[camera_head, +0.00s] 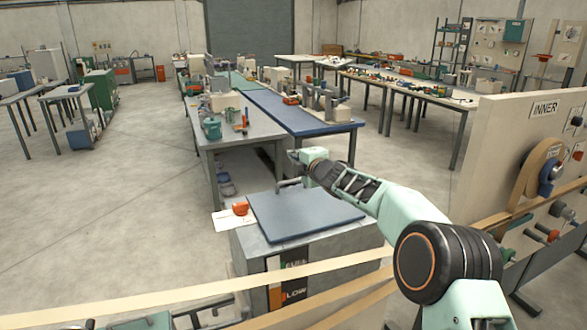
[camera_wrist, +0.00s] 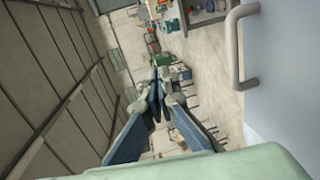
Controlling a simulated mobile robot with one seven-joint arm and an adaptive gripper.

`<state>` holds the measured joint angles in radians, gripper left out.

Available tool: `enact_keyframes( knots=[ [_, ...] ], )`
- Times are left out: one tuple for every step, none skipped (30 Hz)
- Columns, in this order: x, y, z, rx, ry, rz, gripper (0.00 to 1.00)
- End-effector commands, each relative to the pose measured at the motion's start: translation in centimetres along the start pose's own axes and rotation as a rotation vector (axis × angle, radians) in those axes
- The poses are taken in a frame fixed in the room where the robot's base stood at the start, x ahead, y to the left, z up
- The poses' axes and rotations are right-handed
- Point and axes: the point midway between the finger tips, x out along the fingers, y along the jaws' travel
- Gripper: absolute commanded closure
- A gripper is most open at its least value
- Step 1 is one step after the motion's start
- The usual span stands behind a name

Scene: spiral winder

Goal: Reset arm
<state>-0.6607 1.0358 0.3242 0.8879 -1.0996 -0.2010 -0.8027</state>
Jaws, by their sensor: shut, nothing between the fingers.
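My arm (camera_head: 350,187) reaches from the lower right toward the middle of the head view, above the grey box with a blue-grey top. My gripper (camera_wrist: 160,88) shows in the wrist view with its two fingers together and nothing between them. In the head view the arm's end is small, above the far edge of that box, and its fingers are not clear. A grey bar handle (camera_wrist: 237,45) on a pale blue-grey surface (camera_wrist: 290,80) is to the right of the fingers in the wrist view, apart from them.
The grey box (camera_head: 300,262) with its blue-grey top (camera_head: 305,212) stands below my arm. A red object (camera_head: 240,208) sits at its left. Pale strips (camera_head: 210,295) cross the foreground. A panel marked INNER (camera_head: 500,150) stands at right. Workbenches (camera_head: 245,128) stand behind; open floor (camera_head: 90,220) lies left.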

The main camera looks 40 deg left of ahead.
Motion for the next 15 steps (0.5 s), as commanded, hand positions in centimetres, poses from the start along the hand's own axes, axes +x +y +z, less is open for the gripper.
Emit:
enact_keyframes(
  knots=[
    [-0.6, 1.7, -0.1, 0.0, 0.001, 0.002, 1.0],
    [-0.8, 2.3, -0.1, -0.001, 0.002, 0.002, 1.0],
    [-1.1, 3.0, -0.1, 0.0, 0.002, 0.001, 1.0],
    [-1.3, 3.6, -0.1, 0.0, 0.001, 0.001, 1.0],
    [-1.5, 4.1, -0.1, -0.001, 0.001, 0.001, 1.0],
    [-1.7, 4.6, -0.1, 0.0, 0.002, 0.0, 1.0],
    [-1.9, 5.0, -0.1, 0.0, 0.002, 0.0, 1.0],
    [-2.0, 5.3, -0.2, 0.0, 0.002, -0.001, 1.0],
    [-2.1, 5.7, -0.2, 0.0, 0.002, -0.001, 1.0],
    [-2.2, 5.9, -0.2, 0.001, 0.002, -0.001, 1.0],
    [-2.3, 6.1, -0.2, 0.001, 0.002, 0.0, 1.0],
    [-2.4, 6.2, -0.2, 0.0, 0.002, -0.001, 1.0],
    [-2.4, 6.3, -0.2, 0.0, 0.002, -0.001, 1.0],
    [-2.5, 6.4, -0.2, -0.001, 0.002, -0.001, 1.0],
    [-2.5, 6.4, -0.2, 0.0, 0.002, -0.001, 1.0]
  ],
)
